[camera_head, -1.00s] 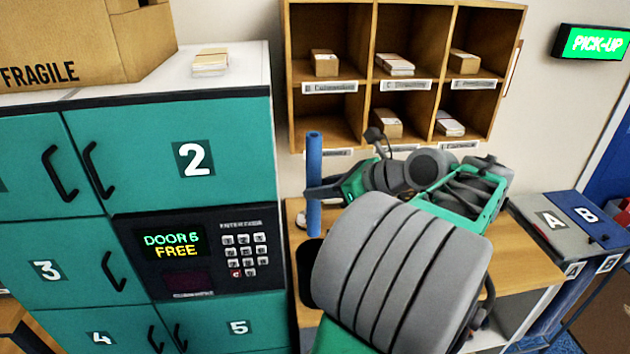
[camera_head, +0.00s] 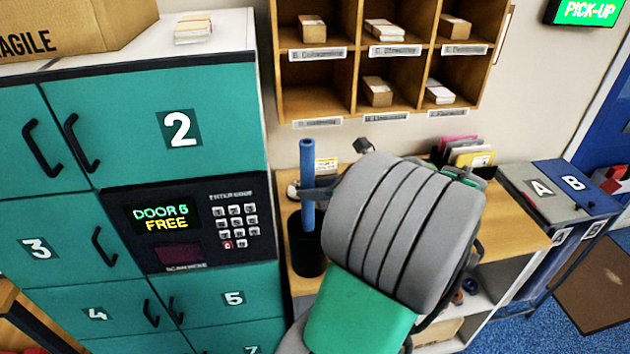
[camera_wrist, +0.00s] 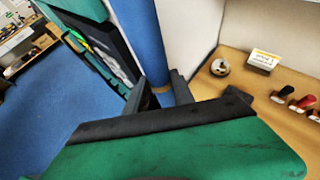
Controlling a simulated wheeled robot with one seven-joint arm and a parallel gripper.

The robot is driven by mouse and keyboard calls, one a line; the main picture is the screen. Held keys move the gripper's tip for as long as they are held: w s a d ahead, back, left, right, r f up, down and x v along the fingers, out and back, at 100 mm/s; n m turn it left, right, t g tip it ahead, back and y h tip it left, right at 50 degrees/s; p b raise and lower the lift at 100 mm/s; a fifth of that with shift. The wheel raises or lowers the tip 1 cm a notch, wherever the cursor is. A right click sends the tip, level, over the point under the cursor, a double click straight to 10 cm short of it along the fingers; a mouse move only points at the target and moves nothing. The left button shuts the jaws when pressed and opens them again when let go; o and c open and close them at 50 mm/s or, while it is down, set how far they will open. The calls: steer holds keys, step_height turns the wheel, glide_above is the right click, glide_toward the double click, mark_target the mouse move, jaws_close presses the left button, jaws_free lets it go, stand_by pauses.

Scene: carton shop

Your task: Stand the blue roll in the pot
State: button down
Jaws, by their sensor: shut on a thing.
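The blue roll (camera_head: 307,165) stands upright in the head view, its lower end overlapping the mouth of the black pot (camera_head: 307,262). I cannot tell whether that end is inside the pot or just above or in front of it. My gripper (camera_head: 310,191) is shut on the roll's side, mostly hidden behind my arm. In the wrist view the blue roll (camera_wrist: 143,40) passes between the two dark fingers of my gripper (camera_wrist: 163,90). I cannot make out the pot in the wrist view.
The pot stands at the left end of a wooden counter (camera_head: 515,232), beside teal lockers (camera_head: 225,100). Pigeonholes (camera_head: 395,112) hang on the wall behind. A small card (camera_head: 326,165) and a bell (camera_wrist: 219,67) are near the roll. Folders (camera_head: 465,152) stand at the right.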

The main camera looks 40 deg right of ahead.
step_height(320, 180, down, 8)
steer(key=b, duration=0.1)
steer(key=shift+b, duration=0.3)
stand_by(0.3)
steer(key=shift+r, duration=0.1)
steer(key=c, duration=1)
jaws_free()
steer(key=v, duration=0.8)
